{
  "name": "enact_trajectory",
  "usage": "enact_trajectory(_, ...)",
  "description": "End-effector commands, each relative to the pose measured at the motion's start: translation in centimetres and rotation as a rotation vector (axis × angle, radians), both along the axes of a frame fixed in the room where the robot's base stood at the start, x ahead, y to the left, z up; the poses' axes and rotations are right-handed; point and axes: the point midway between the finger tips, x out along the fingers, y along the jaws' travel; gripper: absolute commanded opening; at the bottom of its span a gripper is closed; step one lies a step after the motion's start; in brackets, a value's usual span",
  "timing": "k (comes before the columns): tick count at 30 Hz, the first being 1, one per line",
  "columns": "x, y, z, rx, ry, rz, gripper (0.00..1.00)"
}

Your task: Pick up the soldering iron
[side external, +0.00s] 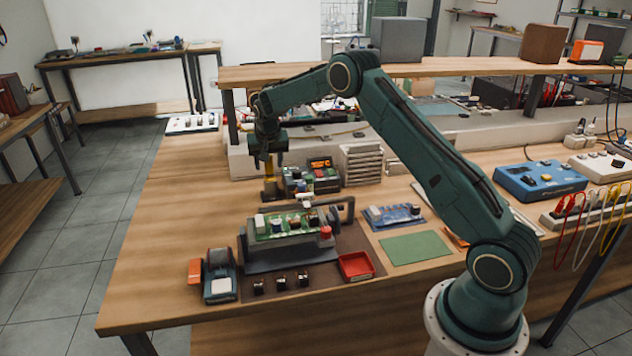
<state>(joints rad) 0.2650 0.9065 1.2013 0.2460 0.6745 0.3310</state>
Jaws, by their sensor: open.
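My gripper (269,162) points down over the left part of the bench, with its jaws open. Directly below it stands a small upright thing with a yellow upper part and a dark lower part (271,188), which may be the soldering iron in a holder. It is too small to tell for sure. The fingertips overlap its top in this view, and I cannot tell whether they are around it or above it. No other thing in view is clearly a soldering iron.
A green-and-black device (325,180) stands close right of my gripper. In front are a circuit board in a holder (290,228), a red tray (356,265) and a blue-grey meter (220,278). A raised shelf (440,68) runs behind. The bench's left part (185,215) is clear.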

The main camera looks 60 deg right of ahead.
Motion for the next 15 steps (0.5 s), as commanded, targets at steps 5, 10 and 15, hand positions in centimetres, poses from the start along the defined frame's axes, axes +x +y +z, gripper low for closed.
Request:
enact_trajectory(5, 0.37, -0.43, -1.37, 0.0, 0.0, 0.0, 0.49)
enact_trajectory(10, 0.46, -0.5, -1.56, -0.001, -0.001, 0.0, 0.49)
enact_trajectory(15, 0.45, -0.49, -1.53, -0.001, -0.001, 0.0, 0.49)
